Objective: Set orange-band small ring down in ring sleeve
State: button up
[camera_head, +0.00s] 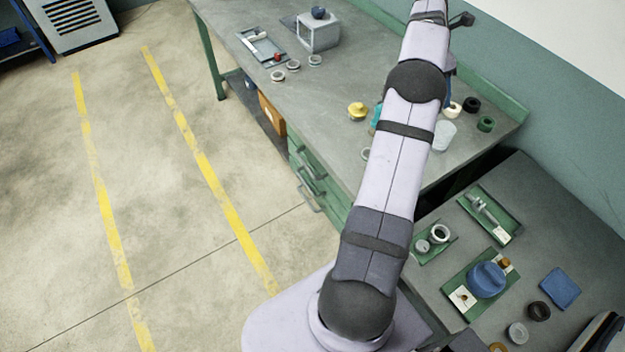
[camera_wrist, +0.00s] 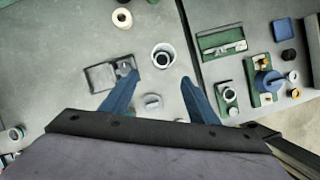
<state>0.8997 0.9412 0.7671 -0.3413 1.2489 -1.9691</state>
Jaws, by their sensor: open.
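My gripper (camera_wrist: 158,80) is open in the wrist view, its two blue fingers spread wide above the grey bench; nothing shows held between them. A pale grey round piece (camera_wrist: 152,101) lies on the bench below, between the fingers in the picture. A white round cup-like piece with a dark inside (camera_wrist: 162,56) stands just past the fingertips. I cannot tell which piece is the orange-band small ring or the ring sleeve. My gripper is outside the head view.
A dark tray (camera_wrist: 98,78) lies beside the left finger. A green tray with a blue round device (camera_head: 487,280), a caliper-like tool (camera_head: 488,215) and a blue cloth (camera_head: 559,288) are on the nearer table. Several rings lie along the far bench.

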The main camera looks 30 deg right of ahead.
jog(key=w+a+m+t+y, duration=0.1)
jog(key=w+a+m, duration=0.25)
jog(key=a, duration=1.25)
jog(key=w+a+m+t+y, duration=0.1)
jog(key=w+a+m, duration=0.25)
jog(key=a, duration=1.15)
jog(key=s+a+f+m+y, duration=0.1)
jog(key=s+a+f+m, duration=0.2)
jog(key=s+a, duration=0.5)
jog(key=s+a+f+m+y, duration=0.1)
jog(key=s+a+f+m, duration=0.2)
jog(key=s+a, duration=0.6)
jog(key=a, duration=0.5)
jog(key=shift+f, duration=0.15)
jog(key=shift+f, duration=0.15)
notch_tip(320, 180, down, 20)
jog(key=b, duration=2)
